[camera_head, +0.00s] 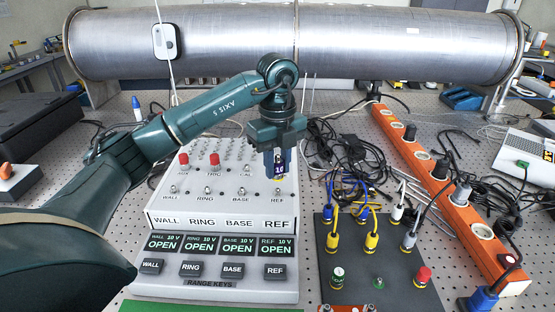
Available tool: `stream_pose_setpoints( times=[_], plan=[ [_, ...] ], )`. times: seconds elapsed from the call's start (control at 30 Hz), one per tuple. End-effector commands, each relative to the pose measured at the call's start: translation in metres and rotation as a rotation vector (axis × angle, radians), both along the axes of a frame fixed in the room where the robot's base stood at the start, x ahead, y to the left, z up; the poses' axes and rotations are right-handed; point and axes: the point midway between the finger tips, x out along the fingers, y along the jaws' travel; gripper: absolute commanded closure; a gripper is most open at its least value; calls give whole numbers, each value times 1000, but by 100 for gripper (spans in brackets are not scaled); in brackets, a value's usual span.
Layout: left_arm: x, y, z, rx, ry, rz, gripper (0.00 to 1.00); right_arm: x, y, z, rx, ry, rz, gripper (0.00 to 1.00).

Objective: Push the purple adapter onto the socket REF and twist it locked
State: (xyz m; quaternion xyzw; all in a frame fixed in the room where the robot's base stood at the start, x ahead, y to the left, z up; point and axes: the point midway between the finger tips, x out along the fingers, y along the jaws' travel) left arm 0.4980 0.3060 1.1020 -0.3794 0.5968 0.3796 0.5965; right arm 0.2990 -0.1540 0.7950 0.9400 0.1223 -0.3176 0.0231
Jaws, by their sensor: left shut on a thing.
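My left gripper (278,150) comes in from the left and is shut on the purple adapter (281,172), which hangs pointing down and carries a small white label. The fingers hide much of the adapter. The socket REF (278,191) is at the right end of the front row on the white panel box (222,205), just below the adapter in the picture. I cannot tell whether the adapter touches it. The REF display (275,246) reads 10 V OPEN. My right gripper is not in view.
Two red-capped plugs (214,160) stand at the back left of the panel. A dark plate (355,265) with coloured connectors and cables lies to the right, beside a long orange power strip (440,185). Tangled black cables (340,150) lie behind. A large metal pipe (230,45) spans the back.

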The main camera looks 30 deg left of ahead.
Motion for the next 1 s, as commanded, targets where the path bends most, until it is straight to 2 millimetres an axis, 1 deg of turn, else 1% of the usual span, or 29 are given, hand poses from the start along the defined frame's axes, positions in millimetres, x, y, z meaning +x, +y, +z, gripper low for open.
stream_pose_setpoints(
  times=[0.03, 0.23, 0.63, 1.0],
  plan=[
    [0, 0, -7, 0, 1, 0, 100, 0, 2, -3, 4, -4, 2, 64],
    [0, 0, -17, 0, 0, 0, 100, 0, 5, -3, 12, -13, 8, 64],
    [0, 0, -14, 0, 0, 0, 100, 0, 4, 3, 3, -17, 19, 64],
    [0, 0, -15, 0, 0, 0, 100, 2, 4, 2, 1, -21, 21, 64]
  ],
)
